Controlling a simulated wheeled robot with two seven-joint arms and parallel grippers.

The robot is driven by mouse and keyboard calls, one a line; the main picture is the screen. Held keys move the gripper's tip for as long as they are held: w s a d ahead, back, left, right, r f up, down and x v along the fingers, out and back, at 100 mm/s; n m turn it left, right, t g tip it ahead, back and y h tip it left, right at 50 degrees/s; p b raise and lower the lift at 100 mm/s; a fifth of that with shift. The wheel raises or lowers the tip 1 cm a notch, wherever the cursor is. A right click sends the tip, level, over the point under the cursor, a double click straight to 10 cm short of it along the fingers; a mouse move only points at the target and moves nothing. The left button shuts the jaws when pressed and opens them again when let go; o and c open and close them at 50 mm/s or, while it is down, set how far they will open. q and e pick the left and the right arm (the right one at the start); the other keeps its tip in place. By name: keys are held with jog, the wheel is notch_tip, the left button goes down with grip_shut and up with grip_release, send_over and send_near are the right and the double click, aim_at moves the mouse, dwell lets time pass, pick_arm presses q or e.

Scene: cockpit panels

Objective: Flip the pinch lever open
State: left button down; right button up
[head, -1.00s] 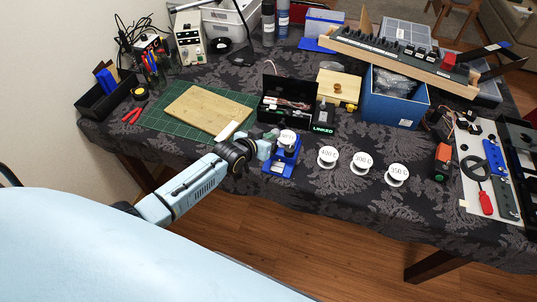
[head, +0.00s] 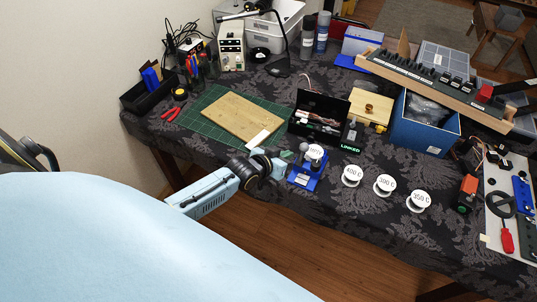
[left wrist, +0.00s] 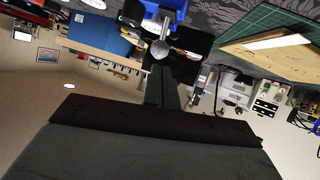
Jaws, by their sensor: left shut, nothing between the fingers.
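A blue stand (head: 305,177) with a round white labelled disc (head: 315,152) on top is near the front edge of the table. A small grey ball knob (head: 303,147) shows at its left side; I take it for the end of the pinch lever. The stand (left wrist: 165,8) and the knob (left wrist: 160,48) also show in the left wrist view, the knob just beyond the fingers. My left gripper (head: 287,161) is shut and empty, just left of the stand. Whether it touches the knob I cannot tell. My right gripper is not in view.
White labelled discs (head: 384,186) lie in a row to the right. Behind the stand are an open black box (head: 318,110) and a blue box (head: 426,127). A board (head: 243,116) lies on a green mat (head: 203,126) at left. The cloth in front of the discs is clear.

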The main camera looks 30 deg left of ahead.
pick_arm(q)
jog(key=v, duration=0.7)
jog(key=shift+s+p, duration=0.35)
jog(key=shift+f, duration=0.1)
jog(key=s+f+g+y+b, duration=0.1)
jog(key=s+f+g+b, duration=0.1)
jog(key=s+f, duration=0.5)
jog(key=s+a+f+g+b, duration=0.1)
jog(key=s+f+g+b, duration=0.15)
jog(key=f, duration=0.85)
jog(key=s+f+g+y+b, duration=0.1)
jog(key=s+f, duration=0.5)
jog(key=f, duration=0.3)
jog(key=s+d+f+m+g+b, duration=0.1)
jog(key=s+f+g+b, duration=0.1)
jog(key=s+f, duration=0.6)
jog(key=s+d+f+m+g+b, duration=0.1)
jog(key=s+f, duration=0.7)
jog(key=s, duration=0.9)
jog(key=d+g+b, duration=0.1)
jog(key=g+b, duration=0.1)
jog(key=g, duration=0.1)
jog(key=shift+d+f, duration=0.2)
jog(key=shift+f, duration=0.05)
